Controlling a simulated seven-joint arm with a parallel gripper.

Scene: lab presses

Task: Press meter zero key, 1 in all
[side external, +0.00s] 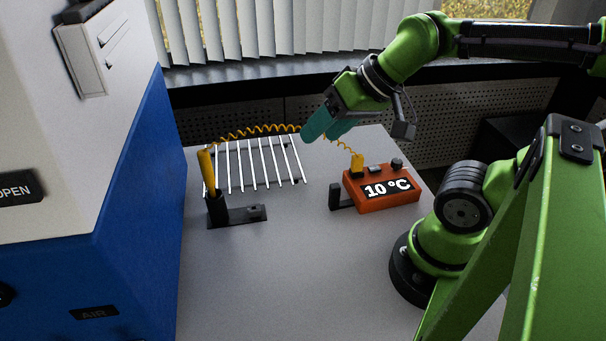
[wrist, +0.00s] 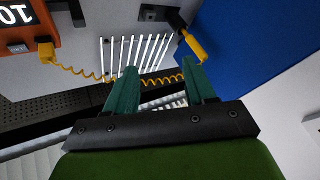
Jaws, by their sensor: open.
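The orange meter (side external: 382,188) stands on the right part of the table and its display reads 10 °C. Small keys (side external: 376,168) sit on its top, with a round dark knob (side external: 397,163) beside them; I cannot tell which is the zero key. In the wrist view the meter (wrist: 36,39) shows only in part, at the top left corner. My gripper (side external: 316,128) is above the table, up and to the left of the meter, and touches nothing. Its two teal fingers (wrist: 164,84) are apart and empty in the wrist view.
A yellow probe (side external: 206,172) stands in a black holder (side external: 216,208), joined to the meter by a coiled yellow cable (side external: 262,129). A white wire rack (side external: 255,165) lies behind. A blue and white cabinet (side external: 110,190) borders the left. The front table (side external: 290,270) is clear.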

